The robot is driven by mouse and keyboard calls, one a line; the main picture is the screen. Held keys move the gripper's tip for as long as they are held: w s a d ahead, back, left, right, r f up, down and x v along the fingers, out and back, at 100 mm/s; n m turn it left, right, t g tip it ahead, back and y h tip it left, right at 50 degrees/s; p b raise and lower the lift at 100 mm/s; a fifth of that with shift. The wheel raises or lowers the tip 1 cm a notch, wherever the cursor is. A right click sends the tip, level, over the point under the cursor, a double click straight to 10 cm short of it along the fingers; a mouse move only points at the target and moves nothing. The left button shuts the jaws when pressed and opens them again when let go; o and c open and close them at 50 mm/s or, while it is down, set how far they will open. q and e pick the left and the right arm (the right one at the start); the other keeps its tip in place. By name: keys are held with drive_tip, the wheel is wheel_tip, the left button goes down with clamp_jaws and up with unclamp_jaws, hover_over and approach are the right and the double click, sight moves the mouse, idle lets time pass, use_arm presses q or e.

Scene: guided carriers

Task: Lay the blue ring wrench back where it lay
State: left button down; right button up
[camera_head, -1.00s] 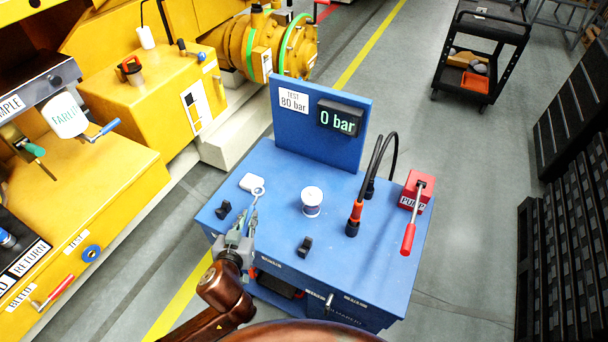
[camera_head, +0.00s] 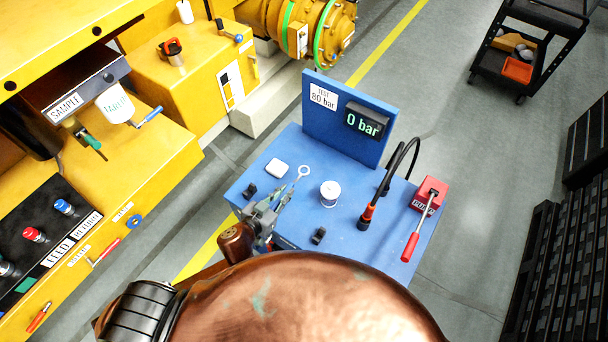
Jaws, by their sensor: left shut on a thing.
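The blue ring wrench (camera_head: 291,187) is in my left gripper (camera_head: 268,212). Its pale ring end points up and away, over the blue bench top (camera_head: 345,231), to the right of a white pad (camera_head: 277,168). The gripper is shut on its lower part, above the bench's near left part. I cannot tell whether the wrench touches the bench. Two black holders stand on the bench, one left of the gripper (camera_head: 250,190) and one to its right (camera_head: 318,235). My right gripper is not in view.
A white tub (camera_head: 329,193) stands right of the wrench. Beyond it are black hoses (camera_head: 369,211) and a red pump (camera_head: 429,195) with a lever. An upright panel with a "0 bar" display (camera_head: 366,123) closes the back. Yellow machinery (camera_head: 155,150) stands left.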

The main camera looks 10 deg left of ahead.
use_arm(q)
drive_tip(key=shift+s+d+r+m+p, duration=0.1)
drive_tip(key=shift+s+m+p, duration=0.2)
drive_tip(key=shift+s+p, duration=0.4)
drive_tip(key=shift+h, duration=0.3)
drive_tip(key=w+f, duration=0.3)
drive_tip(key=w, duration=0.1)
drive_tip(key=w+d+f, duration=0.1)
drive_tip(key=w+f, duration=0.2)
drive_tip(key=w, duration=0.1)
drive_tip(key=w+f, duration=0.3)
drive_tip(key=w, duration=0.1)
drive_tip(key=shift+w+d+f, duration=0.2)
drive_tip(key=shift+w+d, duration=0.05)
drive_tip(key=shift+w, duration=0.15)
drive_tip(key=shift+w+f, duration=0.4)
drive_tip(key=shift+f, duration=0.1)
drive_tip(key=shift+f+b, duration=0.5)
drive_tip(key=shift+f, duration=0.95)
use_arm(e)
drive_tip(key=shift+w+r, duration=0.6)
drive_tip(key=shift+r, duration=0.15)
